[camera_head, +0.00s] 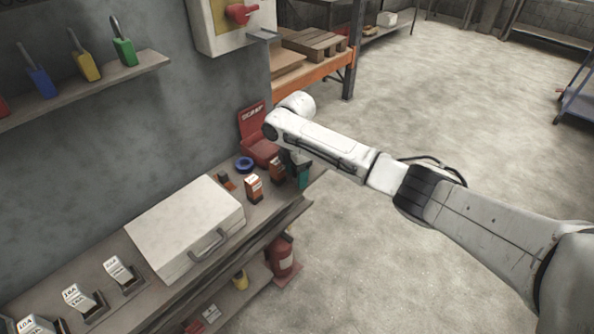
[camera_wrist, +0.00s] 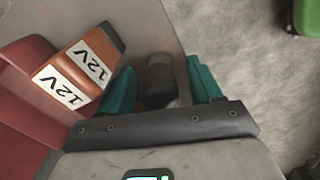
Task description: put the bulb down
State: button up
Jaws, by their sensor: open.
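My gripper (camera_wrist: 160,90) shows in the wrist view with its two teal fingers apart. A dark grey, rounded piece (camera_wrist: 160,78) lies between them; I cannot tell for sure whether it is the bulb. No clear glass of a bulb shows in either view. In the head view my gripper (camera_head: 302,175) is at the bench's right end, mostly hidden under my arm, with one teal finger visible. An orange box with white 12V labels (camera_wrist: 80,68) is just left of the fingers in the wrist view.
The bench (camera_head: 215,262) holds a red SCRAP bin (camera_head: 257,148), orange boxes (camera_head: 254,188), a blue ring (camera_head: 244,164), a white case (camera_head: 187,225) and several labelled holders (camera_head: 78,298). The bench edge is close to my gripper, with open floor beyond. A red extinguisher (camera_head: 281,259) stands below.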

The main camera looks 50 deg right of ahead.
grip_shut()
dwell(0.4)
